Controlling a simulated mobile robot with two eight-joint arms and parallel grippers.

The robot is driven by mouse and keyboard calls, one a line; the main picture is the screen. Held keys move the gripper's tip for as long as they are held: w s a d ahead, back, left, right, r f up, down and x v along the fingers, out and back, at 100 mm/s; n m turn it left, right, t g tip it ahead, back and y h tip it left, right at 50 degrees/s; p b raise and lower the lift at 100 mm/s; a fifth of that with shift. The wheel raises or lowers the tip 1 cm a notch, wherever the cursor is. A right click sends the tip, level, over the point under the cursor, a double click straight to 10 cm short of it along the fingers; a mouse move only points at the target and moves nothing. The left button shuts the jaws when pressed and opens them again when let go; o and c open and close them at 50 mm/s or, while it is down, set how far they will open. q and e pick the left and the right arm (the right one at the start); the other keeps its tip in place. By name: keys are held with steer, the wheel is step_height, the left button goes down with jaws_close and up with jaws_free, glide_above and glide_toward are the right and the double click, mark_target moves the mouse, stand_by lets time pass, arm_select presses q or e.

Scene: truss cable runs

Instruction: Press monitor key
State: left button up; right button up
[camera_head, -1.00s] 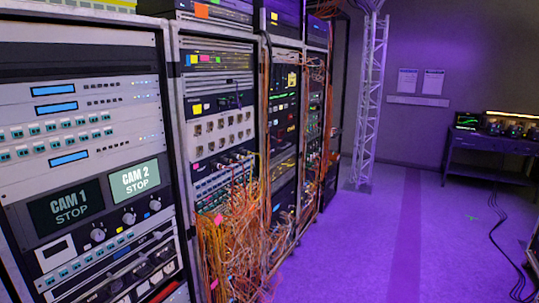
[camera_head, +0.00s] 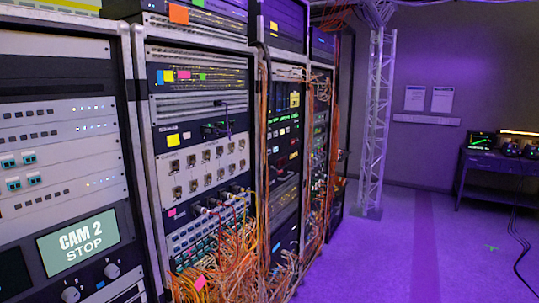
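A lit monitor reading "CAM 2 STOP" (camera_head: 78,242) sits low in the left rack, pale with white letters. The edge of a darker screen (camera_head: 12,272) shows to its left, cut off by the frame. Small teal-and-white keys (camera_head: 24,170) sit in a cluster on the rack above the monitors. Two round knobs (camera_head: 112,270) are below the lit monitor. Which key belongs to the monitor cannot be told. Neither of my grippers is in view.
More equipment racks (camera_head: 200,80) run back along the left, with orange cables (camera_head: 225,262) hanging in front. A white truss tower (camera_head: 376,120) stands behind them. A dark table (camera_head: 490,170) with a small screen is at the right. The purple floor (camera_head: 385,255) between is open.

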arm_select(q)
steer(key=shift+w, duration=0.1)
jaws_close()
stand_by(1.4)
